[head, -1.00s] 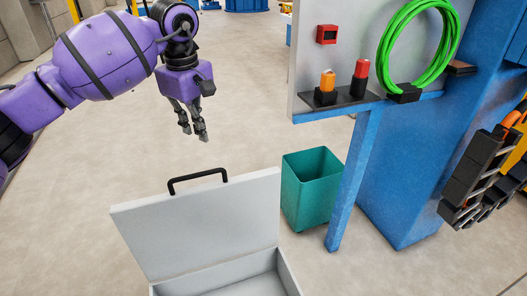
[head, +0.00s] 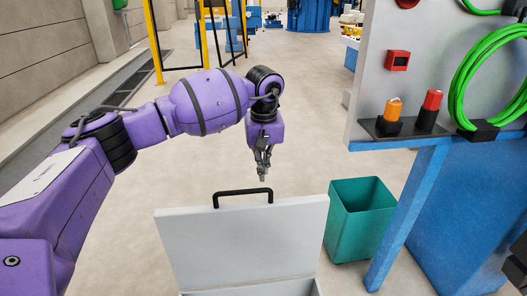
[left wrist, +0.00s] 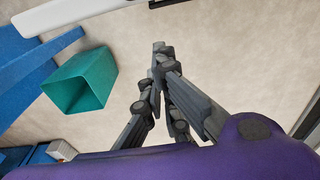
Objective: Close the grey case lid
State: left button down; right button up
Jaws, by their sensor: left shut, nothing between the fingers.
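The grey case stands open at the bottom of the head view, its lid (head: 240,243) raised upright with its inner face toward me. A black handle (head: 243,193) sticks up from the lid's top edge. My left gripper (head: 263,176) is shut and empty. It points down just above and slightly right of the handle in the picture, apparently on the far side of the lid, with no clear contact. In the left wrist view its fingertips (left wrist: 160,48) come together over bare floor. Most of the case body is cut off below. My right gripper is not in view.
A green bin (head: 360,222) stands right of the case, beside a blue post (head: 408,215). A grey panel above carries a red box (head: 397,61), an orange lamp, a red lamp and a green hose coil. Open floor lies beyond the lid.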

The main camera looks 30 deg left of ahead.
pick_arm(q)
jog(key=s+d, duration=0.2)
jog(key=s, duration=0.1)
jog(key=shift+d+r+p, duration=0.15)
jog(key=shift+r+p, duration=0.2)
jog(key=shift+r, duration=0.05)
jog(key=shift+s, duration=0.1)
